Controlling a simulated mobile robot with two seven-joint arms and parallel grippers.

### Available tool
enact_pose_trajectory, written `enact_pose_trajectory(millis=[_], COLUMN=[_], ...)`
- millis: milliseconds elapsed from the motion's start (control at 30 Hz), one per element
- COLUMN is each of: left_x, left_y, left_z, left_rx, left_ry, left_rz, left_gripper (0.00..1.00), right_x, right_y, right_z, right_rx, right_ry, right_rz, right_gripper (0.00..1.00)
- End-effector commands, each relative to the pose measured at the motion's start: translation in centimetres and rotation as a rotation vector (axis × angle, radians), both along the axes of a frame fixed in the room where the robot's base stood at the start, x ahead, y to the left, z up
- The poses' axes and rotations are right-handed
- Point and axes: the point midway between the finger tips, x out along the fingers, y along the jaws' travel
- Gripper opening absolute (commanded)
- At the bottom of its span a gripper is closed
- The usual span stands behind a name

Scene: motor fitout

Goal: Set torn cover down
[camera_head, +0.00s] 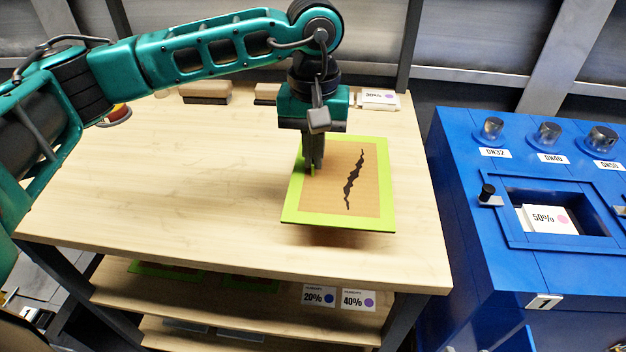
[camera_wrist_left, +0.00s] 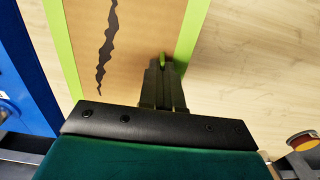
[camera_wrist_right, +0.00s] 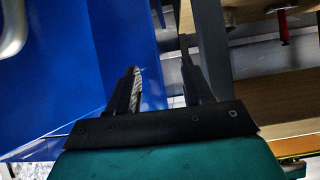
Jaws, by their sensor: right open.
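The torn cover (camera_head: 332,190) is a tan panel with a bright green border and a jagged black tear down its middle. It is over the right part of the wooden table (camera_head: 200,190), with a shadow under its near edge, so it looks a little above the top. My left gripper (camera_head: 313,168) is shut on the small green tab on the cover's left side. The cover (camera_wrist_left: 130,45) and the closed fingers (camera_wrist_left: 162,75) also show in the left wrist view. My right gripper (camera_wrist_right: 160,80) is open and empty, seen only in the right wrist view, beside a blue surface.
A blue machine (camera_head: 470,230) with several knobs and a recess holding a 50% card (camera_head: 545,218) stands right of the table. Boxes (camera_head: 205,92) and a card (camera_head: 380,98) sit at the back edge. The lower shelf (camera_head: 240,300) holds green-edged panels and 20% and 40% cards. The table's left and middle are clear.

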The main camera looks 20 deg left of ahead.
Motion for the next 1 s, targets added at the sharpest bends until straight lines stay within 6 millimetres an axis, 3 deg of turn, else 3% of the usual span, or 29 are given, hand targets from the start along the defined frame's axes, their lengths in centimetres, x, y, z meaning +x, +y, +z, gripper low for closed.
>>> enact_pose_trajectory(millis=[267, 500, 867, 1000], left_x=[0.0, 0.0, 0.0, 0.0], left_y=[0.0, 0.0, 0.0, 0.0], left_z=[-2.4, -5.7, -6.2, -6.1], left_rx=[0.0, 0.0, 0.0, -0.001], left_ry=[0.001, 0.0, -0.002, -0.001], left_rz=[0.0, -0.001, -0.001, -0.001], left_gripper=[0.0, 0.0, 0.0, 0.14], right_x=[-0.2, -0.2, -0.2, -0.2], right_y=[0.1, 0.1, 0.1, 0.1], right_z=[-0.4, -0.9, -1.3, -1.2], right_rx=[0.004, 0.004, 0.003, 0.003], right_ry=[0.003, 0.004, 0.004, 0.006], right_rz=[-0.003, -0.003, -0.003, -0.003], right_gripper=[0.5, 0.5, 0.5, 0.5])
